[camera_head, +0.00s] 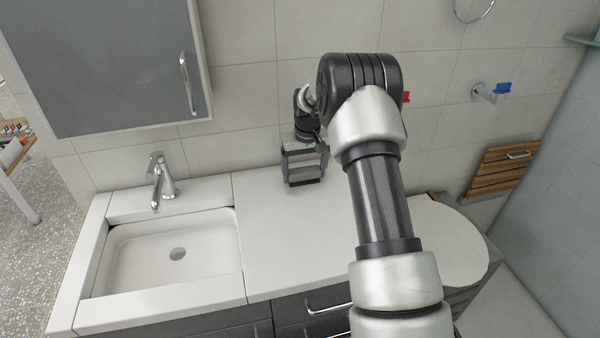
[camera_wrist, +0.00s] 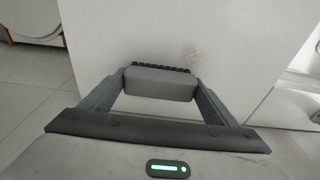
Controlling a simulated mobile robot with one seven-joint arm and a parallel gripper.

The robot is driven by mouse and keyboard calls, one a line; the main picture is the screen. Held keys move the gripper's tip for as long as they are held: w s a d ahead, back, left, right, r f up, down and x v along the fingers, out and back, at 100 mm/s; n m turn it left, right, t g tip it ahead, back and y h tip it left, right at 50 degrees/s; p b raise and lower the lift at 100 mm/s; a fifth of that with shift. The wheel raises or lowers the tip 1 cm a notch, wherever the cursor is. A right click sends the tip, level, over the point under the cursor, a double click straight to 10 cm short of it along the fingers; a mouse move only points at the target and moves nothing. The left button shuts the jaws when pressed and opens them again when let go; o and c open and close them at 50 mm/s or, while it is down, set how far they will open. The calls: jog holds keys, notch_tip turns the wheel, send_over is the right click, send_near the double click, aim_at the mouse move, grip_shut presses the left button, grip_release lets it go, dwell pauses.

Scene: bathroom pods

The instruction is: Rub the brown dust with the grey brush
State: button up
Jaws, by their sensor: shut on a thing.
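My gripper (camera_head: 304,168) is over the back part of the white countertop (camera_head: 268,235), right of the sink. It is shut on the grey brush (camera_wrist: 160,84), a block with dark bristles along its far side. The brush also shows in the head view (camera_head: 306,181), bristles down. A faint brownish smudge (camera_wrist: 189,54), likely the brown dust, is on the white surface just beyond the bristles and a little right of them. I cannot tell whether the bristles touch the surface. I cannot make out the dust in the head view.
The sink (camera_head: 165,255) with its faucet (camera_head: 160,182) is left on the counter. A grey cabinet (camera_head: 105,65) hangs above it. A tiled wall stands close behind my gripper. A blue-handled tap (camera_head: 490,91) and wooden slatted panel (camera_head: 503,170) are at right. The counter's middle is clear.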

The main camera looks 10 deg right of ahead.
aim_at(313, 165)
jog(key=shift+d, duration=3.4)
jog(key=shift+w, duration=0.75)
jog(key=shift+a, duration=1.8)
jog(key=shift+a+f, duration=0.1)
jog(key=shift+a, duration=2.45)
jog(key=shift+a+r, duration=0.2)
jog(key=shift+a, duration=2.35)
notch_tip(313, 165, up, 6)
jog(key=p, duration=0.3)
jog(key=shift+r, duration=0.15)
